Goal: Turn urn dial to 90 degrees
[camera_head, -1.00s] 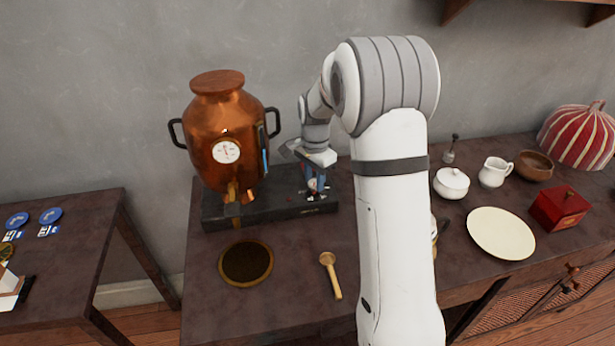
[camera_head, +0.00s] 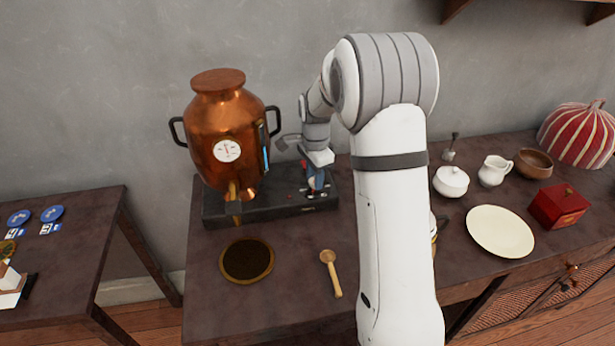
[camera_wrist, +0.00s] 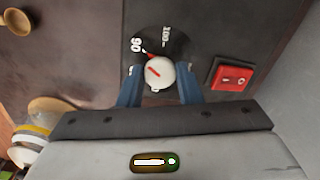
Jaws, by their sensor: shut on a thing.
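The urn dial (camera_wrist: 166,78) is a round white knob with a red pointer line, on a dark base. In the wrist view the pointer slants up and left, roughly towards the side of the printed 90; I cannot read its exact setting. A 100 is printed to the right of the 90. My gripper (camera_wrist: 160,88) is shut on the dial, one blue finger on each side. In the head view my gripper (camera_head: 315,180) points down at the right end of the black urn base (camera_head: 270,208). The copper urn (camera_head: 225,115) stands on the base's left part.
A red switch (camera_wrist: 231,77) sits right of the dial in the wrist view. In front of the base are a round dark mat (camera_head: 247,260) and a wooden spoon (camera_head: 331,272). A white lidded pot (camera_head: 451,182) and plate (camera_head: 500,232) stand to the right.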

